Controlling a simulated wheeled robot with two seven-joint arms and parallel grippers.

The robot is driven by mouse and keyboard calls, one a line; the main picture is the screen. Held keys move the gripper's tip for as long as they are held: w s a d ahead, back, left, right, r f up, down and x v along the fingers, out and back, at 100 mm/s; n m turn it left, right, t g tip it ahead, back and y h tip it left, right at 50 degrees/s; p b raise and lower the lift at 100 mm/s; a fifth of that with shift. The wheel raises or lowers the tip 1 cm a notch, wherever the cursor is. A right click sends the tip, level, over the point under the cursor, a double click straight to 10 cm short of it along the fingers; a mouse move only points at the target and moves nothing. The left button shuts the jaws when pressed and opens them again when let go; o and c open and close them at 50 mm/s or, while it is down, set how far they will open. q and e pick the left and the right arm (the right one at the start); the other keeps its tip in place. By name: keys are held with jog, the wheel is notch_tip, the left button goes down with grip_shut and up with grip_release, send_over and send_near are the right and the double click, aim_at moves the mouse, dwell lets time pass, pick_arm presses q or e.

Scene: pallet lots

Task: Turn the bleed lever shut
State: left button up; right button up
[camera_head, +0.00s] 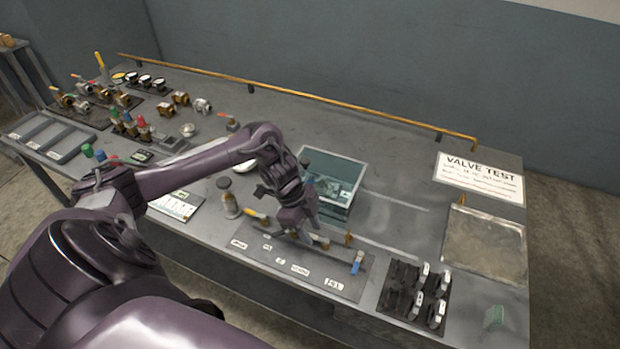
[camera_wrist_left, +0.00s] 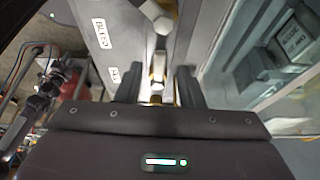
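A grey test plate (camera_head: 262,262) with a row of fittings and several labels lies at the table's front. A yellow lever (camera_head: 256,216) shows at its left end and a blue lever (camera_head: 357,263) at its right. My left gripper (camera_head: 305,232) points down over the middle of the row and hides part of it. In the left wrist view its two dark fingers (camera_wrist_left: 158,88) are apart, with a small brass and steel fitting (camera_wrist_left: 157,86) between them. I cannot tell whether they touch it, or make out the bleed lever and its angle. My right gripper is out of view.
A clear-sided teal box (camera_head: 333,180) stands close behind my left gripper. A black rack with several grey clips (camera_head: 415,292) lies at right, near a shallow tray (camera_head: 484,243). Valves crowd the far left.

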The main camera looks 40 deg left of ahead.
pick_arm(q)
jog(key=b+v, duration=0.2)
jog(key=v, duration=0.5)
jog(key=shift+a+r, duration=0.2)
jog(key=shift+r, duration=0.15)
dwell(0.5)
